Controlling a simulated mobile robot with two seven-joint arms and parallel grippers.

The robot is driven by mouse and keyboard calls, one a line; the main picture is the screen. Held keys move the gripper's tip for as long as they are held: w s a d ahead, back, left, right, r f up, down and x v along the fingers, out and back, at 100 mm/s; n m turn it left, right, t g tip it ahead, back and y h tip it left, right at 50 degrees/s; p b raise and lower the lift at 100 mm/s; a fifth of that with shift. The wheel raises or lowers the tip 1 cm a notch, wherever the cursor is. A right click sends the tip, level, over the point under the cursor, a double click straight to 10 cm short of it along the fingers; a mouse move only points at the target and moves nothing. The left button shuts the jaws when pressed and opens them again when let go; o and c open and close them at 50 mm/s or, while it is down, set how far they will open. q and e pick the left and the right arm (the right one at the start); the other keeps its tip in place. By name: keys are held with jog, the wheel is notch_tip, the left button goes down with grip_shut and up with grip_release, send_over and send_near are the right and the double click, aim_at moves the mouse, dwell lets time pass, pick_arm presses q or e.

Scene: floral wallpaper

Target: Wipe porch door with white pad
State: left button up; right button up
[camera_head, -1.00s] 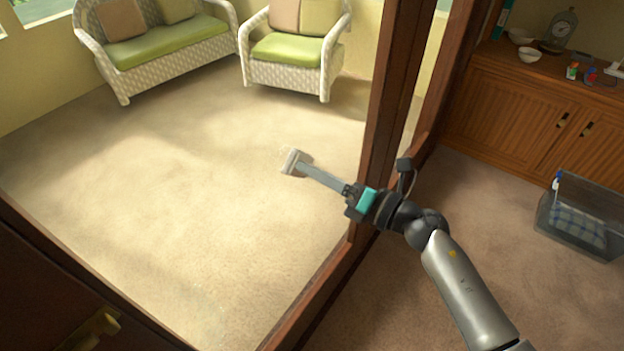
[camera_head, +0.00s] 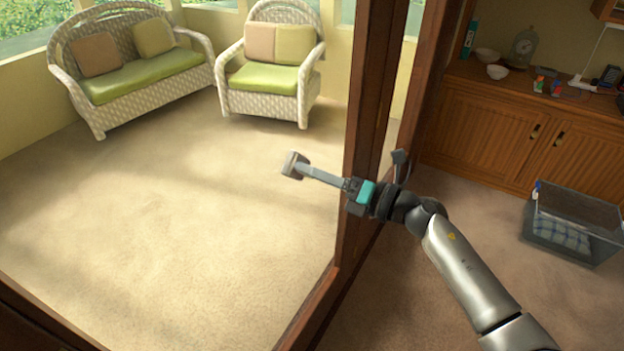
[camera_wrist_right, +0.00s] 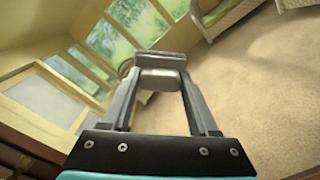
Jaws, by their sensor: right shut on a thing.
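The porch door shows as a dark brown wooden frame (camera_head: 352,225) around a large clear opening or pane, with the porch seen through it. My right gripper (camera_head: 304,170) reaches left across the upright post, its long grey fingers pointing into the clear area. It is shut on the white pad (camera_head: 292,163), which looks pale grey and small at the fingertips. In the right wrist view the pad (camera_wrist_right: 160,80) sits between the two fingertips. I cannot tell whether the pad touches glass. My left gripper is not in view.
Beyond the frame are a wicker sofa (camera_head: 140,86) and a wicker armchair (camera_head: 268,103) with green cushions. On the right stand a wooden cabinet (camera_head: 485,120) with bowls and small items on top, and a clear bin (camera_head: 575,243) holding a checked cloth on the floor.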

aim_at(292, 176)
jog(key=shift+w+d+f+b, duration=0.1)
jog(key=shift+w+d+b, duration=0.65)
jog(key=shift+w, duration=0.5)
jog(key=shift+s+a+r+p, duration=0.2)
jog(key=shift+s+a+p, duration=0.15)
jog(key=shift+s+p, duration=0.15)
jog(key=shift+s+a+p, duration=0.6)
jog(key=shift+s+a, duration=0.05)
jog(key=shift+s, duration=0.35)
jog(key=shift+s+a+p, duration=0.6)
jog(key=shift+s+a, duration=0.05)
jog(key=shift+s, duration=0.35)
jog(key=shift+s+a+p, duration=0.5)
jog(key=shift+s+a, duration=0.15)
jog(key=shift+s, duration=0.2)
jog(key=shift+s+a+p, duration=0.45)
jog(key=shift+s+a, duration=0.2)
jog(key=shift+s, duration=0.15)
jog(key=shift+s+a+p, duration=0.35)
jog(key=shift+s+a, duration=0.25)
jog(key=shift+s, duration=0.25)
jog(key=shift+s+a+p, duration=0.35)
jog(key=shift+s+a, duration=0.25)
jog(key=shift+s, duration=0.25)
jog(key=shift+f, duration=0.1)
jog(key=shift+d, duration=0.1)
